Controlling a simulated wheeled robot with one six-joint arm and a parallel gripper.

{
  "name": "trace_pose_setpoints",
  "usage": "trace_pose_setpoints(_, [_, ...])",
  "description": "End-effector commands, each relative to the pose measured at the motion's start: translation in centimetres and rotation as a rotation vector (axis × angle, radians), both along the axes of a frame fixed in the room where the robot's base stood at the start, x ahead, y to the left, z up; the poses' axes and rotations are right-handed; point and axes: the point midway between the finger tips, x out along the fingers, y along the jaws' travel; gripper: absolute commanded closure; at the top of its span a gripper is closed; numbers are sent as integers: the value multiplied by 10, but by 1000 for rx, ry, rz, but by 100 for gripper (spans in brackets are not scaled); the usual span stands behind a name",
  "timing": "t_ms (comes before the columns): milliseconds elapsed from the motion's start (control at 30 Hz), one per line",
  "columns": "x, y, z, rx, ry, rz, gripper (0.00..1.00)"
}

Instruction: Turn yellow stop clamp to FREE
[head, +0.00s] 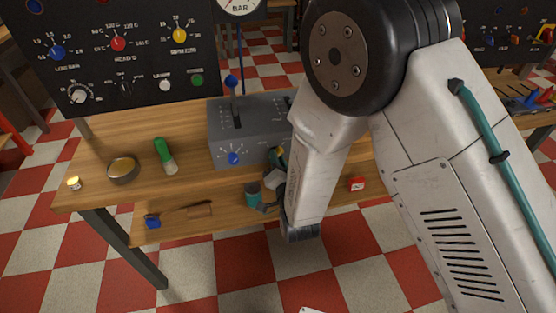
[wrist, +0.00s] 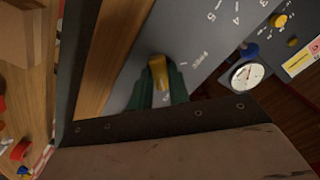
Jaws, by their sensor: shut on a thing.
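The yellow stop clamp (wrist: 158,72) shows in the wrist view as a short yellow lever on a grey panel face (wrist: 205,25). My gripper (wrist: 160,88) has its two dark green fingers on either side of it, shut on it. The word FREE is printed on the panel just right of the clamp, with scale numbers above it. In the head view the grey box (head: 190,150) stands on the bench, and my gripper (head: 279,157) is at its front face. My arm hides the clamp and the box's right part there.
A blue knob (head: 234,158) is on the box's front, left of my gripper. On the wooden bench (head: 100,190) lie a green-handled brush (head: 165,155), a round dish (head: 122,169) and a small yellow-topped piece (head: 73,183). A black control panel (head: 110,60) stands behind. The lower shelf holds several items.

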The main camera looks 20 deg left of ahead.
Motion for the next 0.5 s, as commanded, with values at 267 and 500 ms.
trace_pose_setpoints(267, [0,0,0,-60,-36,-1,100])
trace_pose_setpoints(500, [0,-1,0,-206,-125,-1,100])
